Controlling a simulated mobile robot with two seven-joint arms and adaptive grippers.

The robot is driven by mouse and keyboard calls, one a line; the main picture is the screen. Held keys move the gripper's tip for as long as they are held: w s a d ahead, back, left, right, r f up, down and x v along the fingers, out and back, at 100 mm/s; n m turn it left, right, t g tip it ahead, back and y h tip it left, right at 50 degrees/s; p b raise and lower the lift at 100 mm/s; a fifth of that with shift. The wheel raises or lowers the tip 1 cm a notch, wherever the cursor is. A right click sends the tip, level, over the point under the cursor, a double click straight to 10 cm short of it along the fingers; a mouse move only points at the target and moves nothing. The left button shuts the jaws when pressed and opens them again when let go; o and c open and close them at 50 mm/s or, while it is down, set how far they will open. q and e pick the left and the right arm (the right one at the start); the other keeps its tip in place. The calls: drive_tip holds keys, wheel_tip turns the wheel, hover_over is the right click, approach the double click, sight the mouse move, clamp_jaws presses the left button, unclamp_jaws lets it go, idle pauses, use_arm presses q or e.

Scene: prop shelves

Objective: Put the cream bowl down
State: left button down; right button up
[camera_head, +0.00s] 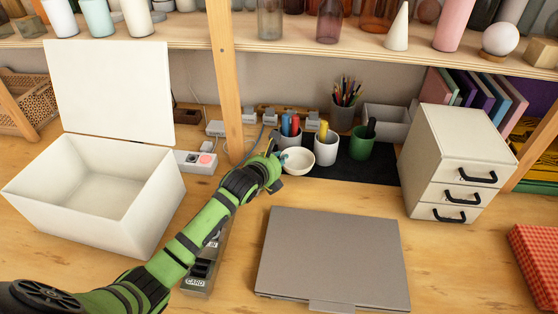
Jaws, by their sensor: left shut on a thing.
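The cream bowl (297,161) is small and round and sits at the front left of the dark mat (382,170), close to the white cups. My left gripper (276,160) reaches in from the lower left and is shut on the bowl's left rim. The bowl looks upright. The frame does not clearly show whether its base touches the mat. The gripper hides the bowl's left edge. My right gripper is not in view.
White cups with markers (326,148), a green cup (361,143) and a pencil holder (344,114) stand behind the bowl. A laptop (330,255) lies in front. A drawer unit (448,140) stands right, an open white box (100,195) left.

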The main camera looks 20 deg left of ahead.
use_arm(q)
drive_tip(key=shift+f, duration=0.4)
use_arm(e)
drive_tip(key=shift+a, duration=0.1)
use_arm(q)
drive_tip(key=shift+f, duration=0.1)
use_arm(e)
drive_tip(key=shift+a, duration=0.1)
use_arm(q)
drive_tip(key=c, duration=1.6)
unclamp_jaws()
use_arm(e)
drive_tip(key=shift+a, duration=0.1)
